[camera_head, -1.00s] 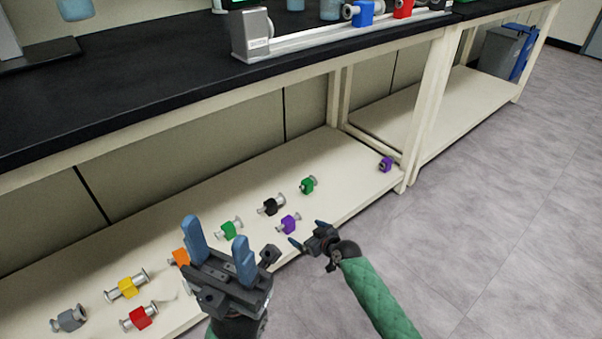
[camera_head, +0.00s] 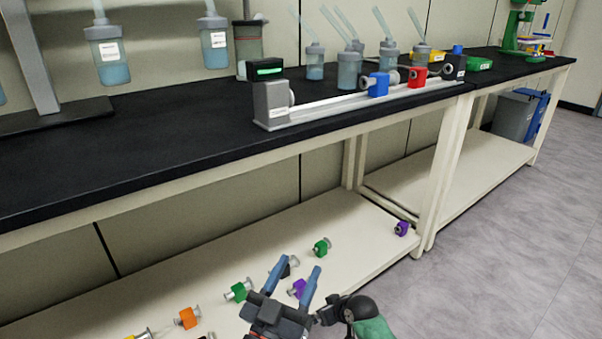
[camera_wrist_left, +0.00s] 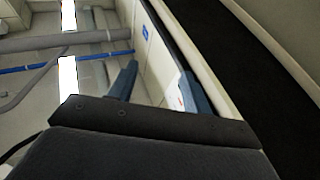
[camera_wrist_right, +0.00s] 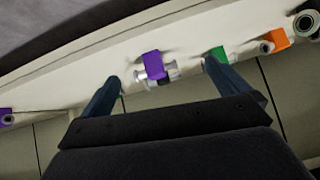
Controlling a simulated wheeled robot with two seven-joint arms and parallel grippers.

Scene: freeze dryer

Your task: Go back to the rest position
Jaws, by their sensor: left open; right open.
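The lower shelf (camera_head: 350,225) holds several coloured clamps, including green (camera_head: 321,247), orange (camera_head: 187,318) and purple (camera_head: 402,228) ones. Above is the black bench top (camera_head: 160,140) with a metal rail (camera_head: 350,101) and bottles. Floor (camera_head: 490,250) at the right is clear.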

